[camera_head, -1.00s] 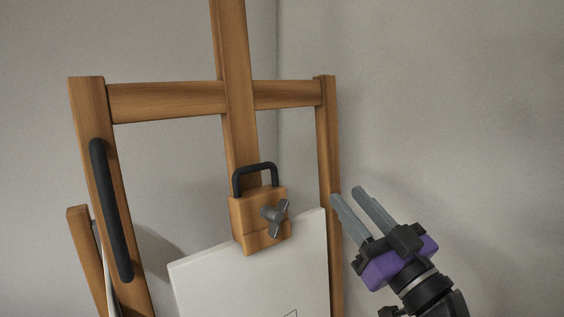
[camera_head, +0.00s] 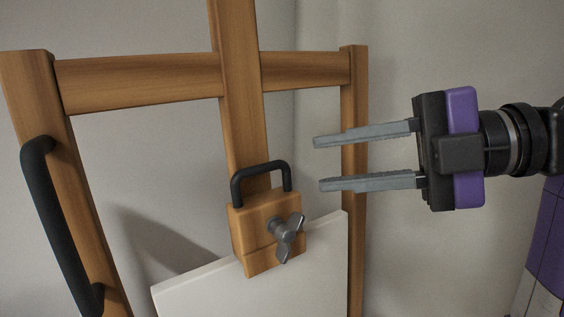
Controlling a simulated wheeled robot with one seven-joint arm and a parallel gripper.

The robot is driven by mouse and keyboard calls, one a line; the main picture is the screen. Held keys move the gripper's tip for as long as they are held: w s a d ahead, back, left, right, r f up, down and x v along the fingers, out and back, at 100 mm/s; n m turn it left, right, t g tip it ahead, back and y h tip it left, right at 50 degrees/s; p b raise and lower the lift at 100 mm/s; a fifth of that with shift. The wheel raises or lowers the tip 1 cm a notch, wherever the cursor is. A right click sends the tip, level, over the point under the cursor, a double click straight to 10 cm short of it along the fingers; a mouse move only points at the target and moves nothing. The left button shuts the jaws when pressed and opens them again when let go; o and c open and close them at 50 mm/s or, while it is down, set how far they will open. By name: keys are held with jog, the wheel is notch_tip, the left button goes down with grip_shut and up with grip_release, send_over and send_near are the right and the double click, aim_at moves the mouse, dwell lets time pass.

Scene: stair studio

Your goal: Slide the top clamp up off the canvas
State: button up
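The top clamp (camera_head: 247,231) is a wooden block on the easel's centre mast (camera_head: 238,120). It has a black U-shaped handle (camera_head: 261,168) on top and a grey wing knob (camera_head: 286,234) on its front. Its lower end overlaps the top edge of the white canvas (camera_head: 240,297). My gripper (camera_head: 318,164) is open and empty, with its two grey fingers pointing left, one above the other. The fingertips are a little to the right of the handle in the picture, apart from it. The canvas's lower part is out of view.
The easel's crossbar (camera_head: 140,83) spans behind the mast above the clamp. The right post (camera_head: 354,110) stands behind my fingers in the picture. The left post (camera_head: 30,90) carries a long black handle (camera_head: 55,225). Plain wall lies behind.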

aim_at(264, 171)
jog(key=shift+p+x, duration=0.8)
jog(key=shift+x, duration=3.1)
grip_shut()
